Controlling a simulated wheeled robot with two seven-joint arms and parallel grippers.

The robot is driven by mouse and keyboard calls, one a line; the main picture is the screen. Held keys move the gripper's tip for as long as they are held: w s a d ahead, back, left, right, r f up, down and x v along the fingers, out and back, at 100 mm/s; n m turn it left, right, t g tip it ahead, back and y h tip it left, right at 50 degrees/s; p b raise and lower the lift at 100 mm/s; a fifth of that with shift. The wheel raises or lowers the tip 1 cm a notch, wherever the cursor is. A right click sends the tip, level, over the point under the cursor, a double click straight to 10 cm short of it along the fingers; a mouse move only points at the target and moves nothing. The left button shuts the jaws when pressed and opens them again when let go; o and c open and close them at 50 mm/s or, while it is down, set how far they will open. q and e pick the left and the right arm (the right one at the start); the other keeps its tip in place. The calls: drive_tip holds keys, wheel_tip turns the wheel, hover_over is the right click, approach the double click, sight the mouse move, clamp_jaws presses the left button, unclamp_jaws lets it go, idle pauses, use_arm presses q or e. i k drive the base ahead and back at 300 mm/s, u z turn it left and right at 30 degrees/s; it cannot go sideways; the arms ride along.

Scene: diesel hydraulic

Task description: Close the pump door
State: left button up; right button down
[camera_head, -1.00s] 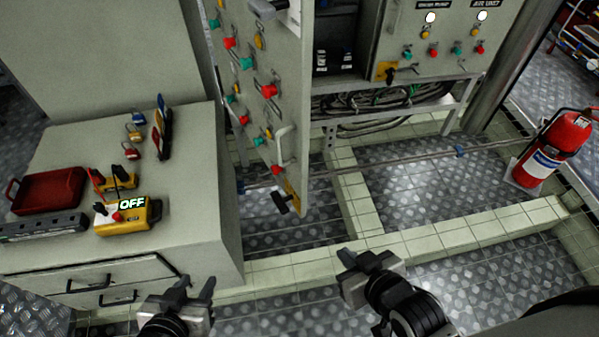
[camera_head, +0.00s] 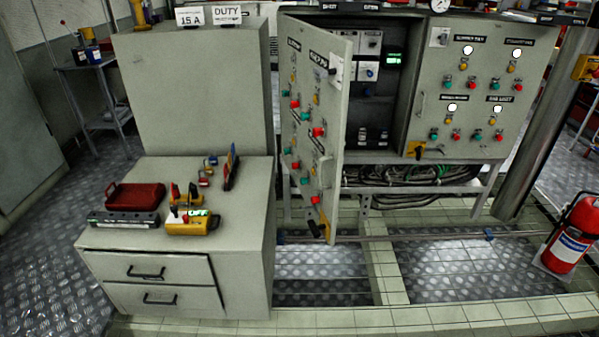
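The pump door (camera_head: 318,118) is a pale grey-green panel with red, green and yellow buttons. It stands swung open from the left side of the electrical cabinet (camera_head: 468,95), its face turned partly towards me. A light handle (camera_head: 325,171) and a black latch lever on a yellow plate (camera_head: 320,226) sit near its free edge. The open bay (camera_head: 380,95) behind it shows dark shelves, switches and a small green display. Neither of my grippers is in the picture now.
A grey drawer cabinet (camera_head: 160,270) stands left of the door, with a red toolbox (camera_head: 135,196) and yellow device (camera_head: 192,225) on top. A fire extinguisher (camera_head: 572,236) stands at the right. A low tiled kerb (camera_head: 420,318) crosses the floor in front.

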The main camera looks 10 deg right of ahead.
sight(302, 46)
drive_tip(key=u, duration=0.35)
drive_tip(key=i, duration=1.1)
drive_tip(key=z, duration=0.7)
